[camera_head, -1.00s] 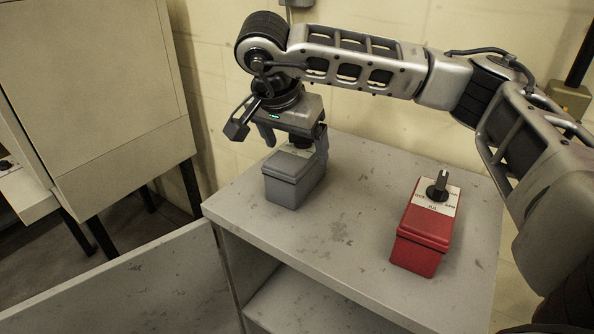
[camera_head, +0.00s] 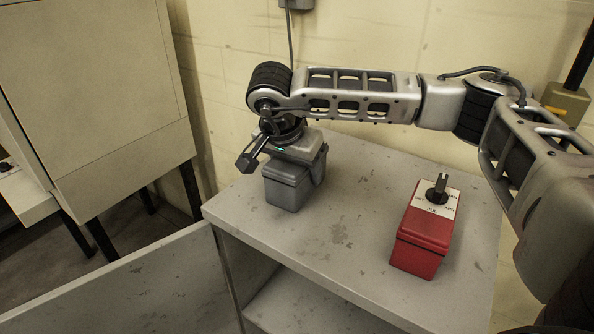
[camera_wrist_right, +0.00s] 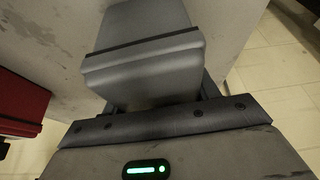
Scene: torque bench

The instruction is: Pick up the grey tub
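The grey tub (camera_head: 287,192) stands upright on the bench near its left edge. My right gripper (camera_head: 300,168) has come down over it from above, with its body just above the tub's top. One finger shows along the tub's right side; the other is hidden in the head view. In the right wrist view the tub (camera_wrist_right: 145,72) fills the space in front of the gripper (camera_wrist_right: 158,102), with a finger close by its right side. Whether the fingers press on the tub cannot be made out. My left gripper is not in view.
A red box (camera_head: 424,236) with a black knob on a white top plate stands to the right on the bench (camera_head: 345,235). The bench top between tub and box is clear. A beige cabinet (camera_head: 100,90) stands beyond a gap at the left.

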